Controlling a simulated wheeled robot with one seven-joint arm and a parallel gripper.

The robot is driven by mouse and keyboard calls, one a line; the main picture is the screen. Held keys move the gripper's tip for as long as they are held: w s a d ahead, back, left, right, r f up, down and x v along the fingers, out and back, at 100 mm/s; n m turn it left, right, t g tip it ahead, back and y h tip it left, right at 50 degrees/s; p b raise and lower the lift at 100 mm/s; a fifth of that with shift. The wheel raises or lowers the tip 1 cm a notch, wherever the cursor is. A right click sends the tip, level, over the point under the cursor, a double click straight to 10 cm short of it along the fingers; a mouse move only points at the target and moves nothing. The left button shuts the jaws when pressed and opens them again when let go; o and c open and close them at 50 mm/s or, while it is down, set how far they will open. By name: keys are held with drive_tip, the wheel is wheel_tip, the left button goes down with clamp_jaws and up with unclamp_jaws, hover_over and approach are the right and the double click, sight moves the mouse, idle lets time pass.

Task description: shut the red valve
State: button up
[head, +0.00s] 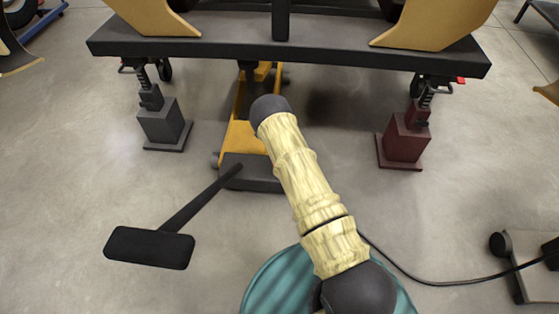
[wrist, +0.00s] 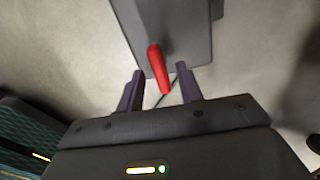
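The red valve handle (wrist: 158,66) shows in the wrist view as a short red lever on a dark grey panel or box (wrist: 185,30). My gripper (wrist: 160,71) is open, with one purple finger to the left of the lever and one to the right. The lever lies between the fingertips in the picture, with a gap visible on each side. I cannot tell how deep it sits between them. In the head view my gripper and the lever are not visible; my arm covers the middle of that view.
In the head view a dark platform (head: 330,58) spans the top. Under it stand a grey support (head: 162,122), a dark red support (head: 404,142) and a yellow jack (head: 242,134). A black T-shaped piece (head: 150,247) is at lower left. A cable crosses the floor at right.

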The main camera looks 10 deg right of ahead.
wheel_tip(320, 180, up, 17)
drive_tip(key=p, duration=0.6)
drive_tip(key=shift+f, duration=0.2)
drive_tip(key=s+r+n+t+p, duration=0.1)
drive_tip(key=s+r+n, duration=0.4)
drive_tip(key=r, duration=0.4)
drive_tip(key=s+r+n+p, duration=0.1)
drive_tip(key=s+r+n, duration=0.4)
drive_tip(key=r, duration=0.5)
drive_tip(key=s+r+n+t, duration=0.1)
drive_tip(key=s+r+n, duration=0.25)
drive_tip(key=s, duration=0.35)
drive_tip(key=s+r+n+p, duration=0.1)
drive_tip(key=s+r+n, duration=0.2)
drive_tip(key=s+n, duration=0.25)
drive_tip(key=s+r+n+t, duration=0.1)
drive_tip(key=s+r+n, duration=0.25)
drive_tip(key=s, duration=0.35)
wheel_tip(320, 180, up, 38)
drive_tip(key=p, duration=3.8)
drive_tip(key=shift+r, duration=0.15)
